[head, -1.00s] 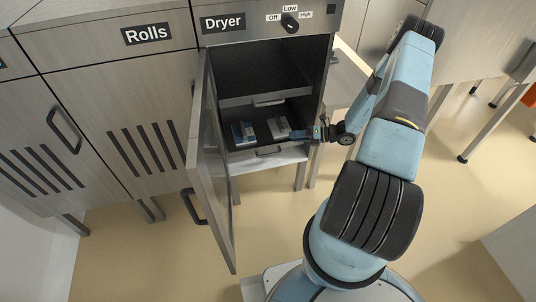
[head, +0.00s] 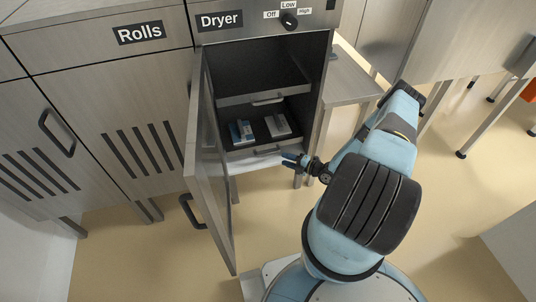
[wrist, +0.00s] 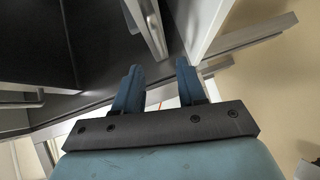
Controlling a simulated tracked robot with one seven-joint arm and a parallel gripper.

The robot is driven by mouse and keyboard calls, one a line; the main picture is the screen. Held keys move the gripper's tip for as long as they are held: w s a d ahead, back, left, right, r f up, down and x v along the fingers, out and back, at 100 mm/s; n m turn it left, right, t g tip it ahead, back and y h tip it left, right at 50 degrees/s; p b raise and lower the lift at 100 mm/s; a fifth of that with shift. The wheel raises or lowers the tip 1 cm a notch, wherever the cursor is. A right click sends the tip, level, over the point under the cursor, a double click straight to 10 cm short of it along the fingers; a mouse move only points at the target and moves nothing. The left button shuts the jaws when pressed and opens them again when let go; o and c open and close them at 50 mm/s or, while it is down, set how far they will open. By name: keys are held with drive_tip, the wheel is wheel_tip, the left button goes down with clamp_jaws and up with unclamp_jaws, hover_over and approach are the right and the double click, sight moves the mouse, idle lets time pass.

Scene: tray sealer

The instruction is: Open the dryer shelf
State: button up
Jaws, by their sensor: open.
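The dryer (head: 219,21) stands with its door (head: 208,165) swung open to the left. Inside are an upper shelf (head: 237,100) with a bar handle (head: 268,101) and a lower shelf (head: 240,156) with its own handle (head: 267,151). Both shelves look pushed in. My gripper (head: 286,161) is open and empty, just in front of the lower shelf's right end, slightly below its handle. In the wrist view, my open fingers (wrist: 159,68) point at a grey metal bar (wrist: 150,25), which looks like a shelf handle. It lies ahead of the gap; contact is not visible.
A blue-and-white pack (head: 242,132) and a pale pack (head: 278,125) lie on the lower shelf. The dryer knob (head: 289,21) is above the opening. A side table (head: 352,82) stands at right, and the Rolls cabinet (head: 135,75) at left.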

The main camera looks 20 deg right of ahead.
sight(268, 153)
drive_tip(key=x, duration=1.1)
drive_tip(key=shift+s, duration=0.1)
clamp_jaws()
idle(0.3)
